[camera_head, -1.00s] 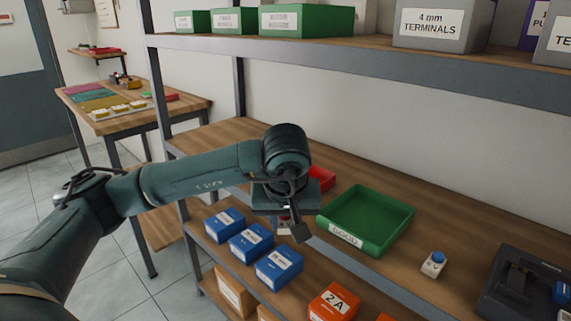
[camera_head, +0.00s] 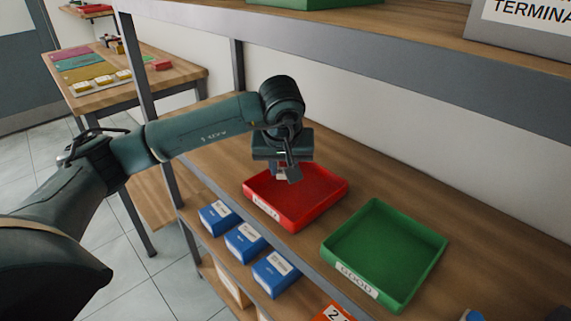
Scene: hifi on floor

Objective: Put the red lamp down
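My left gripper (camera_head: 281,173) points down over the left part of the red tray (camera_head: 325,208) on the middle shelf. Its fingers are small and partly covered by the wrist, and a pale bit shows beside them. I cannot make out whether they are open or shut, or whether they hold anything. No red lamp can be told apart in this view. The part of the red tray behind the gripper is hidden. My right gripper is not in view.
A green tray labelled GOOD (camera_head: 352,279) stands right of the red tray. Several blue boxes (camera_head: 245,241) sit on the lower shelf. The upper shelf (camera_head: 400,60) overhangs at the back. A wooden table (camera_head: 175,80) stands at the far left.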

